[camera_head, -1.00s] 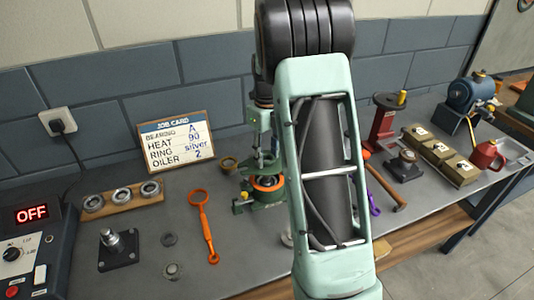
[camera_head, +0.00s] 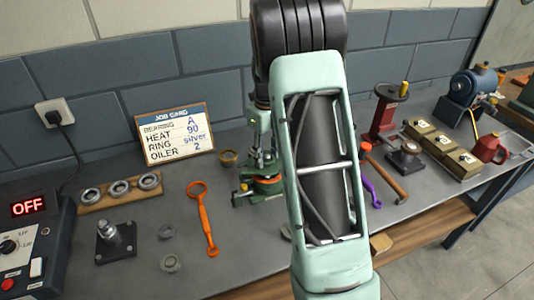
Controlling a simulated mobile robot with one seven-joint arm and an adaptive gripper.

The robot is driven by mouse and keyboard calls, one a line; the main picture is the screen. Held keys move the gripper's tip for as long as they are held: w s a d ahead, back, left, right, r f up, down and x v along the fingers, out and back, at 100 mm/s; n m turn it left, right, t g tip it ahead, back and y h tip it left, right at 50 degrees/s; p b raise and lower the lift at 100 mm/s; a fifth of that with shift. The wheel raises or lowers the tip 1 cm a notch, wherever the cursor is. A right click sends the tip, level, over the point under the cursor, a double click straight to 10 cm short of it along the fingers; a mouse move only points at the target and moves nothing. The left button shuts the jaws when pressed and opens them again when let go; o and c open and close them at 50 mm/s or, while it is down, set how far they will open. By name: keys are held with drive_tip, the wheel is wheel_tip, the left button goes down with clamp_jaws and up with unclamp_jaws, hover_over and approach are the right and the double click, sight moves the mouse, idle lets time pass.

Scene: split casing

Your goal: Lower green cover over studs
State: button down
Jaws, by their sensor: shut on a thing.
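The split casing stands on the bench, partly hidden behind my arm. Its green base (camera_head: 257,197) is below an orange ring (camera_head: 266,181). The green cover (camera_head: 262,166) is just above the ring and hides most of it. My gripper (camera_head: 262,155) points down from above, shut on the green cover. The studs are too small and too covered to make out. I cannot tell whether the cover touches the base.
An orange ring spanner (camera_head: 204,217) lies left of the casing, with a brass ring (camera_head: 229,158) behind it. A bearing rack (camera_head: 119,191) and a job card (camera_head: 174,136) stand farther left. A hammer (camera_head: 388,178) and a red press (camera_head: 388,112) are right.

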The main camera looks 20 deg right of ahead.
drive_tip(key=shift+f+b, duration=0.6)
drive_tip(key=shift+f, duration=0.45)
drive_tip(key=shift+f, duration=0.1)
drive_tip(key=c, duration=1.2)
unclamp_jaws()
drive_tip(key=shift+s+f, duration=0.1)
drive_tip(key=shift+f, duration=0.05)
wheel_tip(320, 180, up, 11)
drive_tip(key=p, duration=0.8)
drive_tip(key=shift+f, duration=0.15)
